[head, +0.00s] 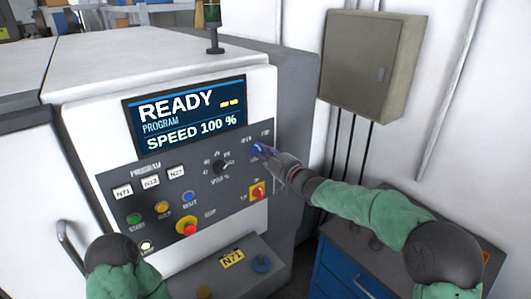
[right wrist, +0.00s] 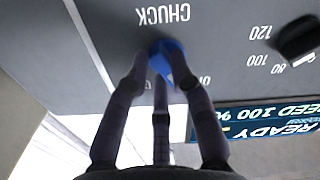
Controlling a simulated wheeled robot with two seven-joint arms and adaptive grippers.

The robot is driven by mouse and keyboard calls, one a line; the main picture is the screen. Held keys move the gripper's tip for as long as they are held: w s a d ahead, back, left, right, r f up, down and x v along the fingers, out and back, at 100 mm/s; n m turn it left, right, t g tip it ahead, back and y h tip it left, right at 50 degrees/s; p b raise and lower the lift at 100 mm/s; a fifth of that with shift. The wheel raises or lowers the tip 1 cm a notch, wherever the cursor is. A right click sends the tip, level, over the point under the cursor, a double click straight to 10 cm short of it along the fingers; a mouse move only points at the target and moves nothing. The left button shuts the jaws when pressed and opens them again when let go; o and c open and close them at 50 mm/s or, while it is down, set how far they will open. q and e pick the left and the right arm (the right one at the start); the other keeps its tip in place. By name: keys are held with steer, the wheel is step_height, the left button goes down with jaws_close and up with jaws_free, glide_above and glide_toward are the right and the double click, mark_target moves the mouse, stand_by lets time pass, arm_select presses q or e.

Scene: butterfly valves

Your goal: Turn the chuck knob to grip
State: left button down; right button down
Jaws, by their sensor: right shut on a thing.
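The blue chuck knob (head: 257,148) sits at the upper right of the machine's dark control panel. In the right wrist view the knob (right wrist: 168,56) is under the printed word CHUCK, which appears upside down. My right gripper (head: 265,152) reaches in from the right and is shut on the knob, its fingers around the knob's sides. In the right wrist view the fingers of my right gripper (right wrist: 160,78) hide part of the knob. Its pointer and exact angle cannot be made out. Only part of my left arm shows at the lower left of the head view; its gripper is out of frame.
The speed dial (head: 220,164) is left of the chuck knob, and a red-and-yellow switch (head: 257,191) is below it. The display (head: 190,112) reads READY, SPEED 100 %. A grey wall box (head: 368,66) and a blue drawer cabinet (head: 345,272) stand at the right.

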steer(key=m+p, duration=0.4)
steer(key=m, duration=0.1)
steer(key=shift+a+m, duration=0.1)
steer(key=shift+m, duration=0.3)
steer(key=m+p, duration=0.1)
steer(key=m, duration=0.1)
steer(key=m+p, duration=0.2)
steer(key=m, duration=0.1)
steer(key=shift+s+a+f, duration=0.1)
steer(key=shift+s+f, duration=0.05)
steer(key=shift+f, duration=0.05)
steer(key=shift+m, duration=0.4)
steer(key=c, duration=1.1)
jaws_free()
steer(key=shift+o, duration=0.2)
